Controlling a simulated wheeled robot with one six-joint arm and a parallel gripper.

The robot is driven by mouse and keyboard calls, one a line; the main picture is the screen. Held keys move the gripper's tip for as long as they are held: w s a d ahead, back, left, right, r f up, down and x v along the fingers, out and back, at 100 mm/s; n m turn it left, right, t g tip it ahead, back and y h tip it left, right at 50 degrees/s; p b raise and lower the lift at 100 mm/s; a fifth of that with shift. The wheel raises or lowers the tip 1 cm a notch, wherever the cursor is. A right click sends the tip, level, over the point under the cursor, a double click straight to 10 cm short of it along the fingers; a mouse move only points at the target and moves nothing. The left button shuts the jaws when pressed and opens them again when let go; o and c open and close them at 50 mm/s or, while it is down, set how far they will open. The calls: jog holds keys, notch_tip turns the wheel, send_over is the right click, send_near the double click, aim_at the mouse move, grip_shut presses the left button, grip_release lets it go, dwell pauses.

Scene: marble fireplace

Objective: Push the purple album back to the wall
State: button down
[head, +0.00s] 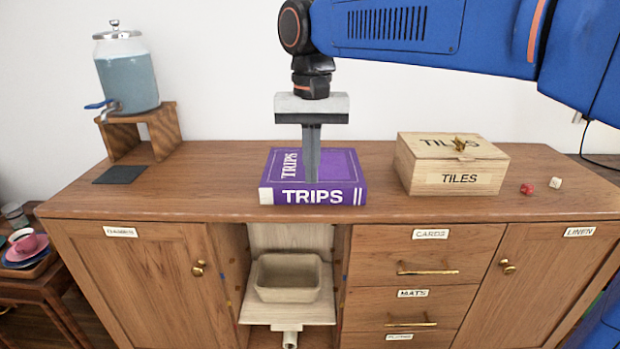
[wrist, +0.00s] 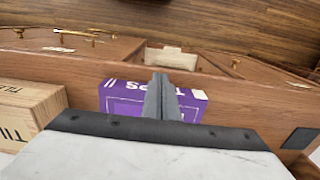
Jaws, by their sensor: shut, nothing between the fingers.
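The purple album (head: 342,170), marked TRIPS, lies flat on the wooden cabinet top, its spine close to the front edge. Bare wood shows between it and the white wall (head: 230,60) behind. My gripper (head: 311,180) points down over the album with its fingers shut and empty.
A drink dispenser (head: 128,75) on a wooden stand (head: 165,130) and a dark mat (head: 119,174) are at left. The top behind the album is clear.

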aim_at(312, 213)
jog(key=f, duration=0.3)
jog(key=w+f, duration=0.1)
jog(key=f, duration=0.2)
jog(key=w+f, duration=0.1)
jog(key=f, duration=0.2)
jog(key=shift+w, duration=0.1)
jog(key=shift+w+d, duration=0.1)
jog(key=shift+w, duration=0.8)
jog(key=w, duration=1.6)
jog(key=shift+d, duration=0.3)
jog(key=shift+s, duration=0.15)
